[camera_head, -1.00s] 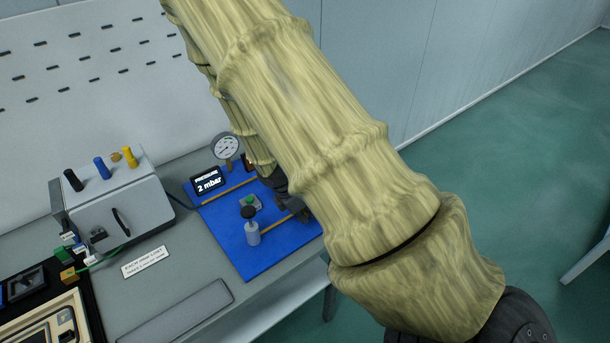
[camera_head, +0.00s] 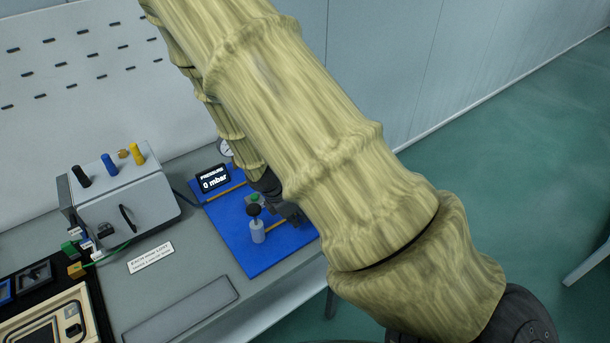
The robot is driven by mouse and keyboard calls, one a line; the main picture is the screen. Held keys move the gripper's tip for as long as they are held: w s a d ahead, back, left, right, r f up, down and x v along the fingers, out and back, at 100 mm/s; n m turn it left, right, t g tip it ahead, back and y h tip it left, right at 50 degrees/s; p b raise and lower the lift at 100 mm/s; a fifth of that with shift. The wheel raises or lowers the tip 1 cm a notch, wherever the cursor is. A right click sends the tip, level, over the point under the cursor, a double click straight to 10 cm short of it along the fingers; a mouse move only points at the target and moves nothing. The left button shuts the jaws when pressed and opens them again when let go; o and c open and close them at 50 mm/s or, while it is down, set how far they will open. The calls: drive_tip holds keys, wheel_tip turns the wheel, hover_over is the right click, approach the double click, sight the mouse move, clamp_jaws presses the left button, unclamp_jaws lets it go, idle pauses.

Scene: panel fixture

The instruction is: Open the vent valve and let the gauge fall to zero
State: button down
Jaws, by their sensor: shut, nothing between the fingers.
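A blue panel (camera_head: 249,259) lies on the grey bench. Its black pressure display (camera_head: 214,180) reads 0 mbar. The round gauge (camera_head: 225,148) behind it is mostly hidden by my arm, and its needle cannot be read. A black-topped grey cylinder (camera_head: 257,234) stands upright on the panel, with a small green part (camera_head: 254,198) just behind it. Which of these is the vent valve I cannot tell for sure. My gripper (camera_head: 288,212) is low over the panel, right of the green part, shut and empty. My arm partly hides it; contact cannot be told.
A grey box (camera_head: 126,203) with black, blue and yellow knobs stands left of the panel. A white label (camera_head: 150,257) and a long grey strip (camera_head: 180,310) lie in front. A pegboard (camera_head: 75,60) rises behind. Open floor (camera_head: 530,150) is at right.

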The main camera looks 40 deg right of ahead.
drive_tip(key=s+b+v, duration=0.1)
drive_tip(key=b+v, duration=0.1)
drive_tip(key=v, duration=0.7)
idle(0.4)
